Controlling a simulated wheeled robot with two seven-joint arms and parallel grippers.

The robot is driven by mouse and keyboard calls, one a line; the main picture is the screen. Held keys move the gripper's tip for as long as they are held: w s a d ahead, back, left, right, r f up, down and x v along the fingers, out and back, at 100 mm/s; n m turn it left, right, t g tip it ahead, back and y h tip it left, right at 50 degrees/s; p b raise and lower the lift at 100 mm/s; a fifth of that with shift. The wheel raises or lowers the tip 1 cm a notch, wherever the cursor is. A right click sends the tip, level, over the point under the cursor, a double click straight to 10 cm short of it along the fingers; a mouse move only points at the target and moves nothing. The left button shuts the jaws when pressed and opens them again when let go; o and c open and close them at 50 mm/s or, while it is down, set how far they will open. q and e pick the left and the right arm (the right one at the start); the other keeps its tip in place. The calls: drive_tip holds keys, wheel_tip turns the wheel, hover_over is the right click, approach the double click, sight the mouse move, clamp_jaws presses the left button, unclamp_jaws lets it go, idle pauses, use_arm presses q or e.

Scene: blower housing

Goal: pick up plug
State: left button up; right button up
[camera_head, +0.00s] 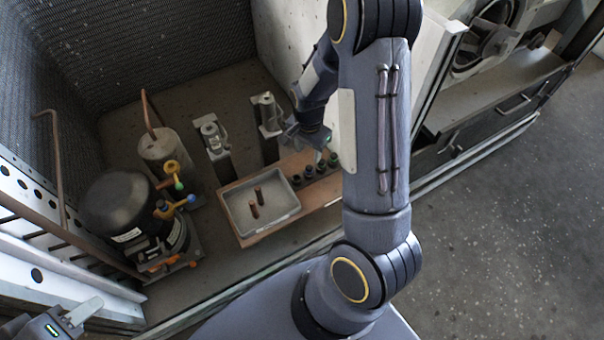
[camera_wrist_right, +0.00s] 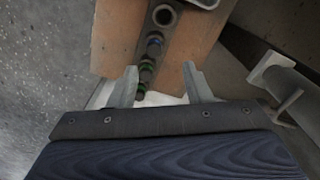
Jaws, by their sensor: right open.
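A row of short dark round pieces (camera_head: 309,172), some with green or blue rings, stands on a brown board; which one is the task's plug I cannot tell. In the right wrist view the row (camera_wrist_right: 154,42) runs up from between the fingertips, and the top piece (camera_wrist_right: 165,16) shows an open hollow. My right gripper (camera_wrist_right: 162,84) is open and empty, above the row's lower end; it also shows in the head view (camera_head: 312,142), partly hidden by its own arm. My left gripper (camera_head: 78,316) is at the bottom left corner, far from the board, mostly cut off.
A grey tray (camera_head: 233,222) with two copper-coloured pieces (camera_head: 256,202) sits on the brown board (camera_head: 325,192). Two metal fittings (camera_head: 215,150) (camera_head: 267,128) stand behind it. A black compressor (camera_head: 115,205) and a grey cylinder (camera_head: 160,150) stand left. A pale wall (camera_head: 285,40) rises behind.

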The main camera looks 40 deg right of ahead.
sight(309, 167)
drive_tip(key=f, duration=0.2)
drive_tip(key=s+f+b, duration=0.1)
drive_tip(key=f, duration=0.2)
drive_tip(key=shift+b, duration=0.3)
drive_tip(key=shift+f, duration=0.55)
clamp_jaws()
